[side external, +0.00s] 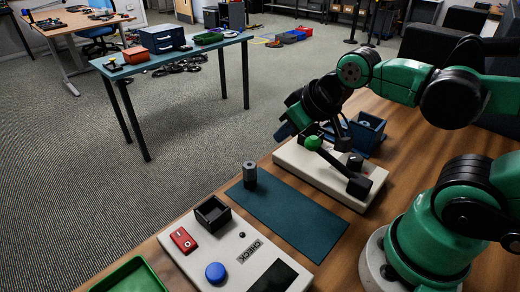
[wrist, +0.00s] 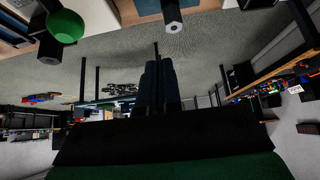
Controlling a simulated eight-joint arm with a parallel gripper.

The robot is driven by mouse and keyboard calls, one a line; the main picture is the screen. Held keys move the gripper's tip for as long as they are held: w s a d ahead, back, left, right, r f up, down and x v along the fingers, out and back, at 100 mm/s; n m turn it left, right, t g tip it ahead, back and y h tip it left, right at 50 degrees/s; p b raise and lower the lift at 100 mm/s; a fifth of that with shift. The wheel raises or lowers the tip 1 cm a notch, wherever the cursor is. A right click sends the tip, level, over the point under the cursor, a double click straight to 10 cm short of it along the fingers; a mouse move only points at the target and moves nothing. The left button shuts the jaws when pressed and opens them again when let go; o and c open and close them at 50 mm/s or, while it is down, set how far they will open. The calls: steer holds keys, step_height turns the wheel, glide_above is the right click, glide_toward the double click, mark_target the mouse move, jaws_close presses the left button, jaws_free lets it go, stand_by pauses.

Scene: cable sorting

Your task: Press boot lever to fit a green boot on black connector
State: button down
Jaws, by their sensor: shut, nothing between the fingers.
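The boot lever is a black bar with a green ball knob (side external: 313,143), mounted on a pale press base (side external: 325,180). The knob also shows in the upper left of the wrist view (wrist: 65,27). My gripper (side external: 283,132) is beside the knob, just left of it in the side view. In the wrist view its fingers (wrist: 158,68) are together and empty, clear of the knob. A dark cylindrical piece with a grey top (side external: 249,176), possibly the connector, stands upright on the blue-green mat (side external: 295,222). I cannot make out a green boot.
A blue bin (side external: 370,133) stands behind the press base. In front is a check station (side external: 205,255) with a black square holder (side external: 213,214), red switch (side external: 183,240) and blue button (side external: 215,272). A green tray (side external: 130,277) is at the front left. Much of the mat is clear.

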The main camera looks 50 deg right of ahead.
steer(key=shift+d, duration=0.1)
stand_by(0.6)
step_height(320, 180, up, 6)
steer(key=m+t+y, duration=0.1)
steer(key=t+y, duration=0.2)
steer(key=y, duration=0.3)
glide_above(335, 161)
steer(key=shift+w+d+r, duration=0.15)
steer(key=shift+d, duration=0.2)
steer(key=shift+w+f, duration=0.45)
steer(key=shift+f, duration=0.95)
steer(key=shift+w+f, duration=0.4)
steer(key=shift+f, duration=1)
steer(key=shift+w+f, duration=0.45)
steer(key=shift+f, duration=0.95)
steer(key=shift+f, duration=0.2)
steer(key=shift+w+f, duration=0.15)
steer(key=shift+f, duration=0.1)
